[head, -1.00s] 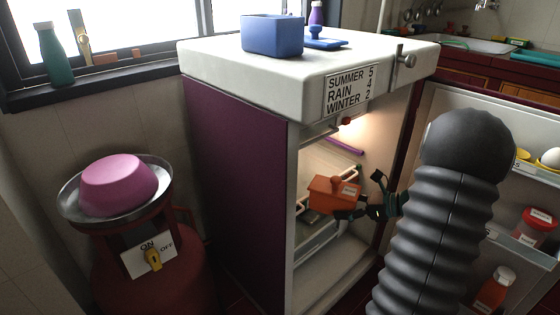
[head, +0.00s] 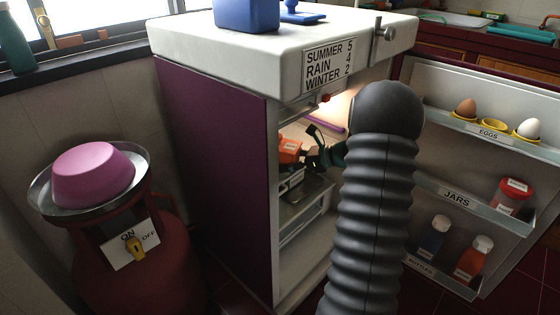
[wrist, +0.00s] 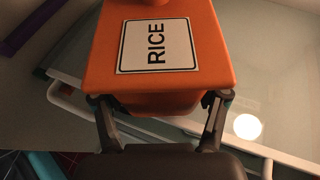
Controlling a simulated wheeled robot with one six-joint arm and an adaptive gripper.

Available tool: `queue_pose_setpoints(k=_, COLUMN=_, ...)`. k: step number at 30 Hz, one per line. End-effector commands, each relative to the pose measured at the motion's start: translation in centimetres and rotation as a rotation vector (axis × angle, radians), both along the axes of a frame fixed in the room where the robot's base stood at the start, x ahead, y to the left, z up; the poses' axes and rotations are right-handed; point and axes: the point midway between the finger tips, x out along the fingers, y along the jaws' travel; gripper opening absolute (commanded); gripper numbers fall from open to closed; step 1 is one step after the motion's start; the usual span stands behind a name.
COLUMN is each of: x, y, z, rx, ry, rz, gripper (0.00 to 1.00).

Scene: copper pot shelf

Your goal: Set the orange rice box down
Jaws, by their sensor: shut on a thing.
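The orange rice box (head: 290,148) is inside the open fridge, partly hidden by the fridge's left wall edge. In the wrist view the box (wrist: 205,75) fills the top middle, with its white RICE label facing the camera. My gripper (wrist: 160,102) has one finger on each side of the box's lower part and is shut on it. In the head view my gripper (head: 318,150) is just right of the box, inside the fridge. The box is at about the level of a fridge shelf (head: 312,192); I cannot tell whether it touches a surface.
The fridge door (head: 440,165) stands open at right, with eggs, jars and bottles in its racks. A purple stick (head: 332,126) lies inside the fridge. A blue box (head: 246,14) stands on top. A pink bowl (head: 92,175) sits on a pan at left.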

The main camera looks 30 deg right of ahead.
Motion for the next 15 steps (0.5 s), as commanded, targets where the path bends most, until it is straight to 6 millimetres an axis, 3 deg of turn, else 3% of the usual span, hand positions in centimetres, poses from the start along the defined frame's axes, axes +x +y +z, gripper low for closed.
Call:
queue_pose_setpoints(k=9, x=3.8, y=1.5, z=-0.1, rx=0.0, ry=-0.001, rz=0.004, gripper=0.18)
queue_pose_setpoints(k=12, x=3.5, y=1.3, z=-1.4, rx=0.001, ry=0.0, rz=0.0, gripper=0.18)
queue_pose_setpoints(k=15, x=3.5, y=1.3, z=-1.4, rx=0.0, ry=-0.002, rz=-0.001, gripper=0.18)
